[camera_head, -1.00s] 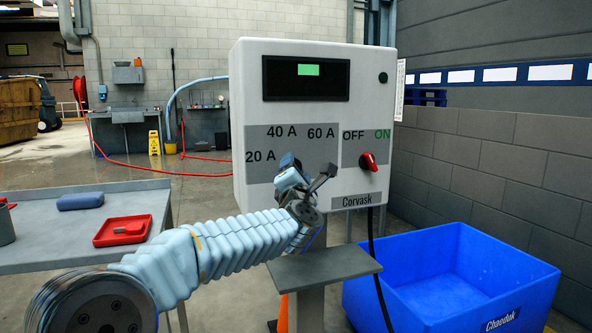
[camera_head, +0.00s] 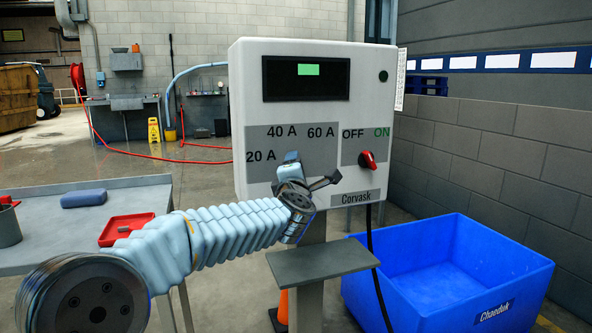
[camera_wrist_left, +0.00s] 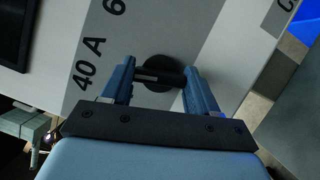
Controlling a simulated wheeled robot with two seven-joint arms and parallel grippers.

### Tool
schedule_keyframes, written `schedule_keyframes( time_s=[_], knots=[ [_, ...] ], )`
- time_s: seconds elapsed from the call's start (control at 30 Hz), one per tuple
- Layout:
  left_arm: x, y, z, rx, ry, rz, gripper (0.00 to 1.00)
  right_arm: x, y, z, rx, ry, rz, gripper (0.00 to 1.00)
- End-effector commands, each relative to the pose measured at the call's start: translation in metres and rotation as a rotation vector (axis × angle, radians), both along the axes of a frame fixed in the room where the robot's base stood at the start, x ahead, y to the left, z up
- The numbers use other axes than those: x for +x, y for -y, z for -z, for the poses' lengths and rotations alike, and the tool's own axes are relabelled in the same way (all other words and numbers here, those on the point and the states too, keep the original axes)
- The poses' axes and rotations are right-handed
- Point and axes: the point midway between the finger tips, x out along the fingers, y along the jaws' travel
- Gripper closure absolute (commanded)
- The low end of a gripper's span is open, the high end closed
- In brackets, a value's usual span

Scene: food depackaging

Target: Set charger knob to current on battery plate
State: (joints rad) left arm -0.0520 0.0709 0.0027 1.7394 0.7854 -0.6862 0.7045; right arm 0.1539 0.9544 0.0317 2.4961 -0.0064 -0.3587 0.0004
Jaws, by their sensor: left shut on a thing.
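The white charger box (camera_head: 375,105) stands ahead, with 20 A, 40 A and 60 A marked on a grey panel (camera_head: 263,142). My left gripper (camera_head: 308,178) is at the lower part of this panel and hides the current knob in the head view. In the left wrist view the black round knob (camera_wrist_left: 158,66) shows on the panel. My left gripper's blue fingers (camera_wrist_left: 156,76) are shut on the knob's raised bar. Which mark the knob points to, I cannot tell. I make out no battery plate. My right gripper is not in view.
A red switch knob (camera_head: 368,160) sits under OFF and ON at the right. A grey shelf (camera_head: 320,262) juts below the box. A blue crate (camera_head: 490,280) stands at the right. A grey table (camera_head: 60,235) at the left bears a red tray (camera_head: 124,226).

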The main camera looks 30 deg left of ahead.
Motion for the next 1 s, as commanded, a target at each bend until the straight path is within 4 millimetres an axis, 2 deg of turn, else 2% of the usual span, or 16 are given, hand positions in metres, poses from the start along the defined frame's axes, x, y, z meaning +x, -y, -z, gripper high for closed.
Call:
schedule_keyframes(
  time_s=[0.13,0.17,0.3,0.33,0.67,0.77,1.0],
  knots=[
    [0.000,0.001,0.001,0.000,-0.002,0.001,0.71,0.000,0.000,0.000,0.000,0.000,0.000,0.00],
    [0.000,0.001,0.001,0.000,-0.002,0.001,0.39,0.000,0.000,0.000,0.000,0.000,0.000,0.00],
    [0.000,0.001,0.001,-0.001,-0.002,0.001,0.18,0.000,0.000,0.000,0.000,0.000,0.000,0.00],
    [0.000,0.000,0.001,0.000,-0.001,0.001,0.15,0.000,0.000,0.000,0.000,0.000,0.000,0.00],
    [-0.003,0.002,0.001,-0.001,0.001,0.001,0.15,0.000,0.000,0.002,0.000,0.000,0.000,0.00],
    [-0.015,0.008,0.003,-0.001,0.001,0.002,0.15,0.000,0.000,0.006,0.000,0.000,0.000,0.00],
    [-0.065,0.035,0.009,-0.001,0.003,0.004,0.15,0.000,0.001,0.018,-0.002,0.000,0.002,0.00]
  ],
)
